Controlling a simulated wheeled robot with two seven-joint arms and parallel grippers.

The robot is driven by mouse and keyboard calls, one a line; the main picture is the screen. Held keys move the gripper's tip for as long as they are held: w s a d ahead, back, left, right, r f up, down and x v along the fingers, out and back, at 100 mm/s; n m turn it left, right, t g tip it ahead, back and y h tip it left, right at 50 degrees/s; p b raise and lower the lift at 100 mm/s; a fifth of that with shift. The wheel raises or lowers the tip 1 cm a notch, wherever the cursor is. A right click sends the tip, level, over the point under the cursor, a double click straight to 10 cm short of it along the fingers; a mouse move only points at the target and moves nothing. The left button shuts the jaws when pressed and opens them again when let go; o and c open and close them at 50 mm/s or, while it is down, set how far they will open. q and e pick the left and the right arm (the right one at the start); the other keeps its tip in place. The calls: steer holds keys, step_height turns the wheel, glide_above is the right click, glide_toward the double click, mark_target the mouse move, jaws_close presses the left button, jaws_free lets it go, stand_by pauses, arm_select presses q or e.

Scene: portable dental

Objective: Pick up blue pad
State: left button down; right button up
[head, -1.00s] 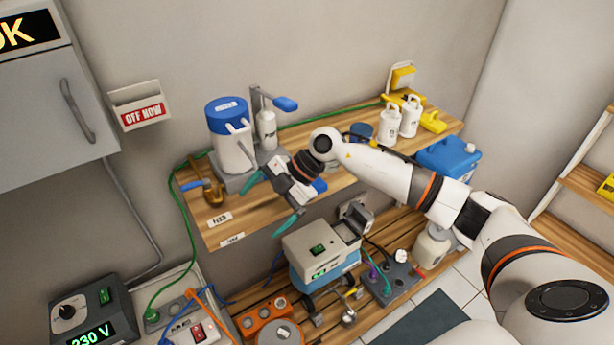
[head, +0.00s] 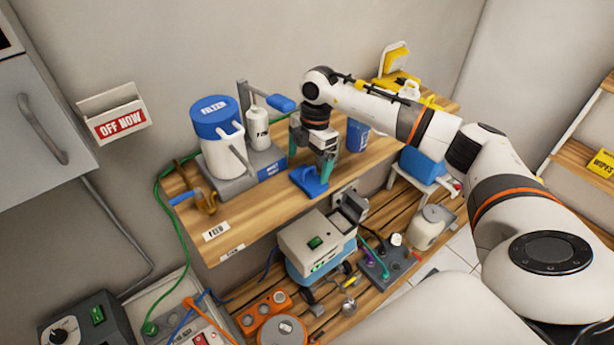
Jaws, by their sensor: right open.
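The blue pad (head: 309,184) lies on the upper wooden shelf near its front edge. It is a small flat blue piece with a raised part. My right gripper (head: 309,170) points down directly over it, with its green fingers apart, one at the left and one at the right. The right fingertip looks close to the pad; I cannot tell whether it touches. Part of the pad is hidden behind that finger. My left gripper is not in view.
A blue-lidded white canister (head: 220,140) and a white bottle (head: 257,128) stand left of the gripper. A blue cup (head: 357,136) stands close on its right. A beige device (head: 316,243) sits on the lower shelf.

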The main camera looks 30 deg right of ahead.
mark_target(309, 168)
steer(key=f, duration=0.2)
steer(key=f+p, duration=0.1)
steer(key=shift+s+a+f, duration=0.15)
steer(key=shift+s+f, duration=0.05)
steer(key=shift+f, duration=0.55)
steer(key=shift+a+f, duration=0.1)
steer(key=shift+f, duration=0.1)
steer(key=c, duration=0.8)
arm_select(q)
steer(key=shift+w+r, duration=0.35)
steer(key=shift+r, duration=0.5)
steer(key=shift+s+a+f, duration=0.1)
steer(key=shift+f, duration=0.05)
arm_select(e)
steer(key=shift+r, duration=0.1)
